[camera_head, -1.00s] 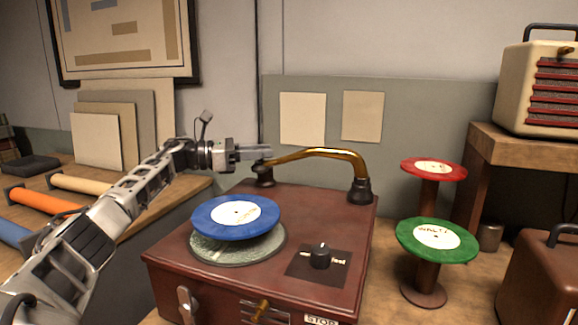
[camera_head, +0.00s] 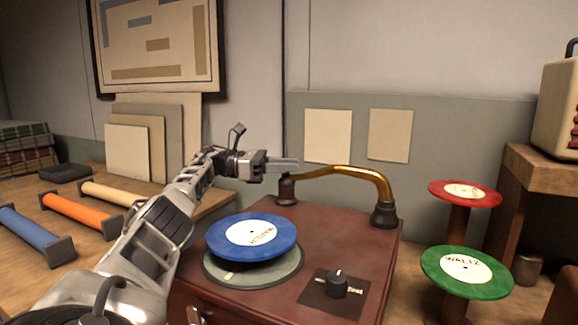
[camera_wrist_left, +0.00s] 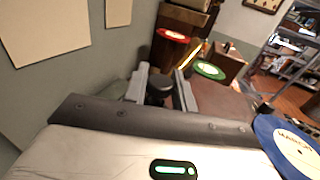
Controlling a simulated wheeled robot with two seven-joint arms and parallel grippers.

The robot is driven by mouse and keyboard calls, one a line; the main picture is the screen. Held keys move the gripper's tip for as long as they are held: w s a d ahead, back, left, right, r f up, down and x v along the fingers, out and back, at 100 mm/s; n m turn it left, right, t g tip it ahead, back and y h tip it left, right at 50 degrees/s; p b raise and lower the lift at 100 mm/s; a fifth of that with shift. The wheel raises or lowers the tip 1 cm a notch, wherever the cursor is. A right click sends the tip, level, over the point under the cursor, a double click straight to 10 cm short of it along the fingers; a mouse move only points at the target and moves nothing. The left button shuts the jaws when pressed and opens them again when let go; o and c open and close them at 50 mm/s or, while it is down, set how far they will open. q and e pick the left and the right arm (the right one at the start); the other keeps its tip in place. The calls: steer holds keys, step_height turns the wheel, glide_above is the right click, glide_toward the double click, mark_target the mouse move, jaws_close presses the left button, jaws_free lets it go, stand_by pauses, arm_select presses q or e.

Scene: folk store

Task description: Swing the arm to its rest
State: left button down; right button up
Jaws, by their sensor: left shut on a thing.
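A gold tone arm (camera_head: 345,170) curves over the back of a dark red record player (camera_head: 350,228). Its right end meets a black pivot (camera_head: 384,216). Its left end is at a dark post-like piece (camera_head: 287,190) at the player's back left. I cannot tell there whether head and rest are touching. My left gripper (camera_head: 285,164) is shut on the tone arm's left end; the fingers (camera_wrist_left: 160,88) flank a dark part in the wrist view. A blue record (camera_head: 252,236) lies on the turntable (camera_head: 254,272), clear of the tone arm. My right gripper is not in view.
A black knob (camera_head: 337,284) is at the player's front right. Red (camera_head: 465,193) and green (camera_head: 466,272) records sit on stands to the right. Orange (camera_head: 78,211), blue and tan rollers lie at left. The wall stands close behind.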

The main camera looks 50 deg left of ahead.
arm_select(q)
steer(key=shift+w+r, duration=0.1)
steer(key=shift+r, duration=0.05)
steer(key=c, duration=1.4)
jaws_free()
steer(key=shift+c, duration=0.2)
steer(key=shift+o, duration=1.3)
steer(key=shift+w, duration=0.15)
